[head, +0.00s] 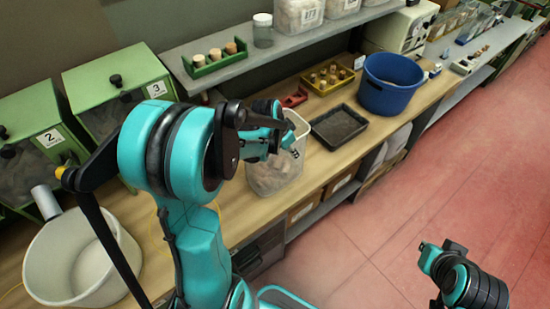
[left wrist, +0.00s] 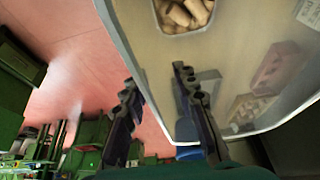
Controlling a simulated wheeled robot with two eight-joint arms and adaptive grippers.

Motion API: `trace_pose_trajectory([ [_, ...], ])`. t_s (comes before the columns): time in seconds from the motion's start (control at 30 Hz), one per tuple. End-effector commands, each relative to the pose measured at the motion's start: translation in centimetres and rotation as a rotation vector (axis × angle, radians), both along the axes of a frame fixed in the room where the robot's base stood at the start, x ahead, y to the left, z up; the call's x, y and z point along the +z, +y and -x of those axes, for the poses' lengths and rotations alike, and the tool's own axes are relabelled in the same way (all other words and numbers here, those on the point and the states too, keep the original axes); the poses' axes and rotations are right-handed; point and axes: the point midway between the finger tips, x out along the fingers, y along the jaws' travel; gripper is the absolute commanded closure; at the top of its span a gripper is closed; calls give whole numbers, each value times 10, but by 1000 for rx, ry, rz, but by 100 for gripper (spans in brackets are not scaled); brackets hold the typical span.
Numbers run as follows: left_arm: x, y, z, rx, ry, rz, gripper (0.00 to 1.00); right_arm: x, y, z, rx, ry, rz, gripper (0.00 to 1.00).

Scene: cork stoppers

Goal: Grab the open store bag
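The open store bag (head: 273,178) is a pale, see-through, box-shaped bag with a dark printed label, standing upright on the wooden bench. My left gripper (head: 286,137) is at its upper rim, and my left arm hides part of the bag. In the left wrist view the bag (left wrist: 235,45) fills the upper right, with corks showing in it. My left gripper (left wrist: 158,80) has its fingers apart there. One finger is outside the rim over the floor, the other overlaps the bag; contact is unclear. My right gripper (head: 432,257) is at the lower right, far from the bag; its fingers are unclear.
A black tray (head: 338,127) and a blue tub (head: 390,85) stand right of the bag. A yellow crate of corks (head: 327,79) and a red block (head: 294,98) are behind. Green bins (head: 115,75) and a white pot (head: 45,262) stand left. A shelf (head: 240,68) runs above.

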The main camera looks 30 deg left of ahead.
Motion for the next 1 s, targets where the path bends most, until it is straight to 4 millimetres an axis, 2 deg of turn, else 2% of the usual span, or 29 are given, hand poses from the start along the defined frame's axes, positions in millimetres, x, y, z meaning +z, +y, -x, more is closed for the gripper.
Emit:
trace_pose_trajectory([
  [0.53, -3, 0, 0, 0, 0, 0, 72, -4, 0, 0, 0, 0, 0, 100],
  [0.63, -3, 0, 0, 0, 0, 0, 98, -4, 0, 0, 0, 0, 0, 100],
  [0.67, -3, 0, 0, 0, 0, 0, 100, -4, 0, 0, 0, 0, 0, 100],
  [1.0, -3, 0, 0, 0, 0, 0, 100, -4, 0, 0, 0, 0, 0, 100],
])
